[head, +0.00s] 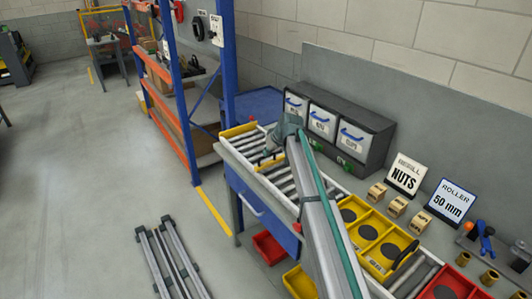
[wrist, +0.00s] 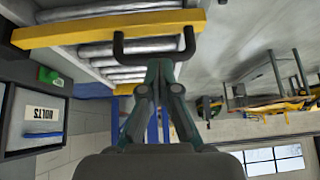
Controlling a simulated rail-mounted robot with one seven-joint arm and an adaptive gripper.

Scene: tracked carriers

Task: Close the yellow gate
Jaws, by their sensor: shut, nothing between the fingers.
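The yellow gate (wrist: 70,29) is a bar spanning the conveyor rollers in the wrist view, with a black U-shaped handle (wrist: 185,48) on it. My gripper (wrist: 160,65) is shut and empty, its tips right at the handle's crossbar; I cannot tell whether they touch. In the head view my gripper (head: 272,152) is over the roller conveyor, and a short yellow piece of a gate (head: 270,166) shows beside it, partly hidden by my arm. Another yellow bar (head: 238,130) lies across the conveyor's far end.
A dark rack with white bins (head: 322,122) stands along the right of the conveyor (head: 232,150). Yellow trays (head: 366,232), wooden blocks (head: 377,190) and a NUTS sign (head: 405,175) are nearer. A blue-orange shelf (head: 172,90) stands behind. The left floor is mostly free.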

